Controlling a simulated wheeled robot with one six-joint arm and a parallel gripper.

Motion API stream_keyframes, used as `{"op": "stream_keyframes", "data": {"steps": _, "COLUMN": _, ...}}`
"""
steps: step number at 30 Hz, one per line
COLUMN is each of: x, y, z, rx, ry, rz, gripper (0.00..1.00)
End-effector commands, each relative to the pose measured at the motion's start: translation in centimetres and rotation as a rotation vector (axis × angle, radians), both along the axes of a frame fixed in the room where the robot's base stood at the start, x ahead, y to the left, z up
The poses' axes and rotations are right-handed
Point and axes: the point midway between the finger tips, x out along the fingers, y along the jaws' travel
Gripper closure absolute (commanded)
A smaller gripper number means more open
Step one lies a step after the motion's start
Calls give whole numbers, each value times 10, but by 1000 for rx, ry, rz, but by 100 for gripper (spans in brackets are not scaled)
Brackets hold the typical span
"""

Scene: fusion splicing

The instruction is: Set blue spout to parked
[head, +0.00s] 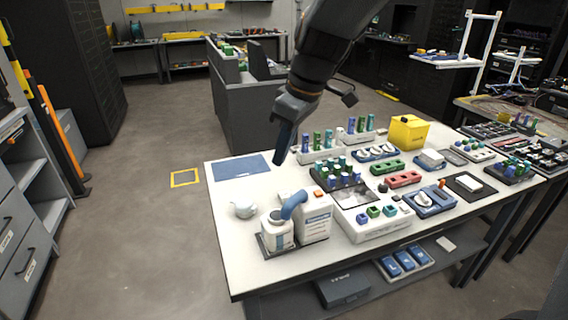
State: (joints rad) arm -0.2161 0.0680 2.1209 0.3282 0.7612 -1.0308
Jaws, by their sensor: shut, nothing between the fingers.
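The blue spout (294,204) is a short bent blue arm on a white dispenser box (315,222) at the front left of the table. It slants down to the left, with its low end above or at the top of a smaller white container (277,236). From here I cannot tell whether they touch. My gripper (279,160) points down above the back left part of the table, beside the blue mat. It is shut and empty, apart from the spout and farther back than it.
A small white round pot (243,208) stands left of the containers. A blue mat (241,167) lies at the back left corner. Racks of blue and green vials (340,175) stand to the right, with a yellow box (408,132) behind. The table's left side is mostly clear.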

Motion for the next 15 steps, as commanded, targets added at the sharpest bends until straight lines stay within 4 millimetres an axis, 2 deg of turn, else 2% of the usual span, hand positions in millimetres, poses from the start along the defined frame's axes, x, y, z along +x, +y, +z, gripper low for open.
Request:
{"op": "stream_keyframes", "data": {"steps": 9, "x": 8, "y": 16, "z": -58, "rx": -2, "ry": 6, "rz": -1, "gripper": 100}}
{"op": "stream_keyframes", "data": {"steps": 14, "x": 12, "y": 23, "z": -83, "rx": -1, "ry": 6, "rz": -2, "gripper": 100}}
{"op": "stream_keyframes", "data": {"steps": 15, "x": 8, "y": 15, "z": -85, "rx": -1, "ry": 5, "rz": -5, "gripper": 100}}
